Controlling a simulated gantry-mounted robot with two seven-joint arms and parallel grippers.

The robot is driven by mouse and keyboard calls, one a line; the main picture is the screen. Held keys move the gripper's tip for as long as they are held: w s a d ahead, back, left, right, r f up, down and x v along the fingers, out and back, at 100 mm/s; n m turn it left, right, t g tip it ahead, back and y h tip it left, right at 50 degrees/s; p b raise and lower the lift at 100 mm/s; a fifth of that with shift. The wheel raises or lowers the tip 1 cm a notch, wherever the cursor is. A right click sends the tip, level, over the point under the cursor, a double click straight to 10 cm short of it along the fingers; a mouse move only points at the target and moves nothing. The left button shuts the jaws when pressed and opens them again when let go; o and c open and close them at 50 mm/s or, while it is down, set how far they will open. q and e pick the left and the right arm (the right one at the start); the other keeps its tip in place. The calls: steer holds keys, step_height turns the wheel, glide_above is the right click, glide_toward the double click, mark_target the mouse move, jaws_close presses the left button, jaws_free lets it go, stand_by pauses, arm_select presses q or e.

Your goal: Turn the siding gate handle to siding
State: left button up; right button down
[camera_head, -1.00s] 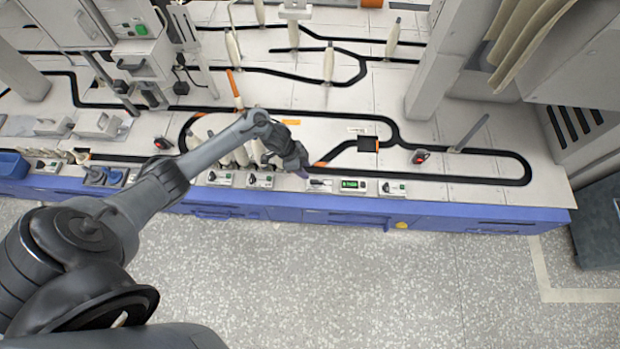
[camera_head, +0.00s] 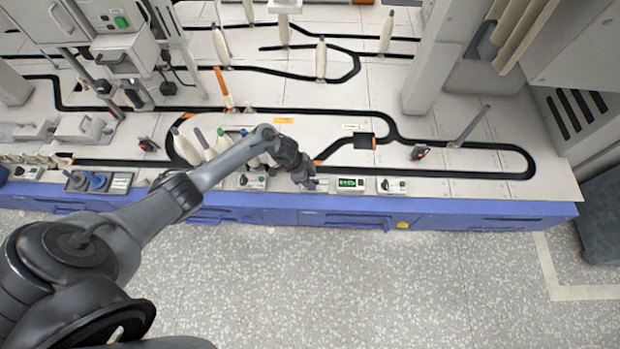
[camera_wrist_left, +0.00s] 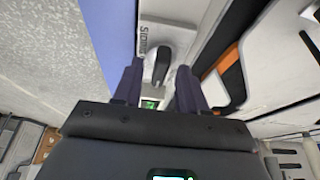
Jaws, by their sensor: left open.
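The siding gate handle (camera_wrist_left: 163,62) is a dark lever on a pale plate with "SIDING" lettering in the left wrist view. My left gripper (camera_wrist_left: 157,84) is open, with one dark blue finger on each side of the handle's near end in that picture. Whether the fingers touch it I cannot tell. In the head view my left gripper (camera_head: 308,183) is over the bench's front edge, at the left of the plate (camera_head: 320,187); there the gripper hides the handle. My right gripper is not in view.
A green display (camera_head: 350,184) and another switch plate (camera_head: 392,186) are just right of the gripper. Several bobbins (camera_head: 222,45) stand on the bench behind. A black track (camera_head: 455,175) loops over the white top. A red-buttoned box (camera_head: 420,153) stands farther right.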

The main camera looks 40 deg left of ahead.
arm_select(q)
steer(key=shift+c, duration=0.3)
jaws_close()
